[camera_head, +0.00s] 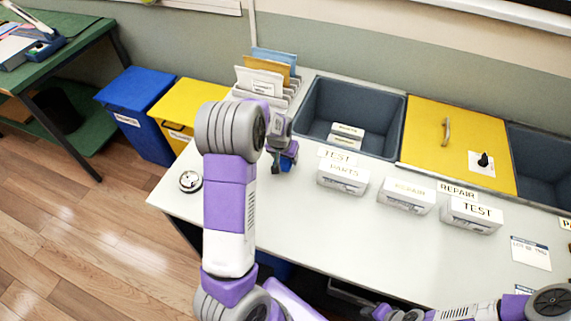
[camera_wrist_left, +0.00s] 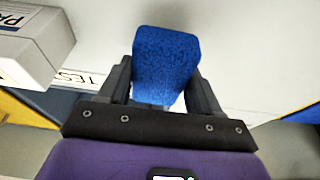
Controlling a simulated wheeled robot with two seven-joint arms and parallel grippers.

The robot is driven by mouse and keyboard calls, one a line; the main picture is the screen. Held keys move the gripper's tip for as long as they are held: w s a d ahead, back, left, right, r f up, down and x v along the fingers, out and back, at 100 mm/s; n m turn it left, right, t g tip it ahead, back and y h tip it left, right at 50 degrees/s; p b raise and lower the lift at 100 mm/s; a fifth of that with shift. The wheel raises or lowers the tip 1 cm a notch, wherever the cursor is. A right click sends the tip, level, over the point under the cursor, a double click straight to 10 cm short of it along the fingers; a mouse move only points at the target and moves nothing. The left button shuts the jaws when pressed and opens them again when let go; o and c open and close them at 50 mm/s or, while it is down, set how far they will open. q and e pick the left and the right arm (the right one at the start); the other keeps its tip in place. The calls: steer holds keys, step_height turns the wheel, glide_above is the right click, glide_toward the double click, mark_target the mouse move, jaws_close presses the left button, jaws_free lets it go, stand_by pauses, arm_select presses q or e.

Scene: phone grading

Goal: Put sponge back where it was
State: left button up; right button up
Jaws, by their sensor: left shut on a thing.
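The blue sponge (camera_wrist_left: 165,58) is between the two fingers of my left gripper (camera_wrist_left: 160,90) in the left wrist view, and the fingers are shut on it. In the head view my left gripper (camera_head: 284,164) is over the left part of the table, left of the white PARTS box. A small bit of the sponge (camera_head: 286,164) shows there below the fingers; the rest is hidden. I cannot tell whether the sponge touches the table. My right arm shows at the bottom right of the head view, but its fingertips cannot be made out.
The white table (camera_head: 300,228) has free room in front. White boxes labelled PARTS (camera_head: 343,177), REPAIR (camera_head: 407,195) and TEST (camera_head: 471,214) stand in a row. Behind are a dark bin (camera_head: 318,97), a yellow lid (camera_head: 430,150) and a folder rack (camera_head: 243,92). A small round metal item (camera_head: 190,181) lies left.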

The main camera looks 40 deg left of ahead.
mark_target(285, 163)
arm_select(q)
step_height(285, 163, down, 4)
steer(key=shift+r+b, duration=0.15)
steer(key=shift+b, duration=0.35)
steer(key=shift+r, duration=0.1)
steer(key=o, duration=0.6)
steer(key=shift+f, duration=0.2)
steer(key=o, duration=0.5)
steer(key=p+v, duration=0.3)
steer(key=v, duration=0.8)
steer(key=shift+r, duration=0.1)
steer(key=shift+s+d+r, duration=0.1)
steer(key=shift+s+r, duration=0.15)
steer(key=shift+r, duration=0.35)
